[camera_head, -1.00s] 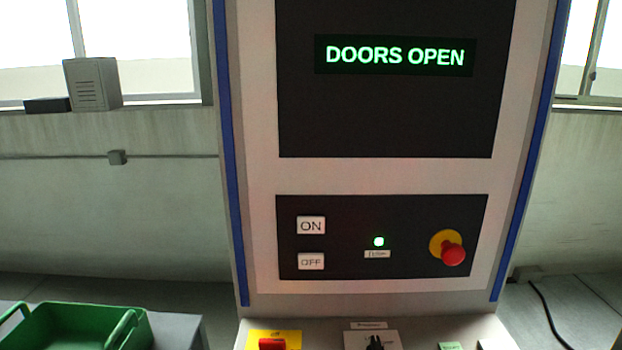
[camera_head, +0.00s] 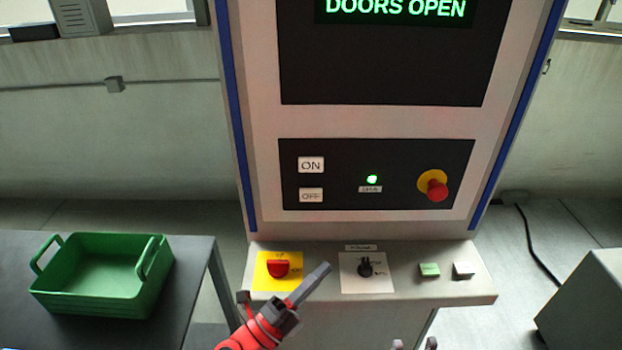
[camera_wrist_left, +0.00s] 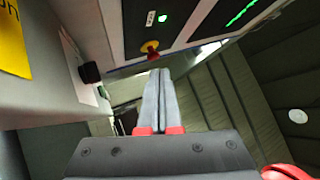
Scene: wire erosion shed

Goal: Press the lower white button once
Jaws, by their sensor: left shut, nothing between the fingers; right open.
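A white OFF button (camera_head: 311,195) sits directly below a white ON button (camera_head: 311,165) on the black panel (camera_head: 340,200). Another white button (camera_head: 463,269) is on the ledge below, right of a green one (camera_head: 429,270). My left gripper (camera_head: 325,268) is shut and empty, in front of the ledge between the red switch and the black knob, apart from the buttons. Its closed fingers also show in the left wrist view (camera_wrist_left: 158,75). My right gripper (camera_head: 414,344) shows only its two separated fingertips at the bottom edge.
The ledge carries a red switch (camera_head: 278,268) on a yellow plate and a black knob (camera_head: 365,267). A red emergency stop (camera_head: 434,189) and a lit green lamp (camera_head: 372,179) are on the panel. A green crate (camera_head: 100,303) stands on the left table (camera_head: 195,290).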

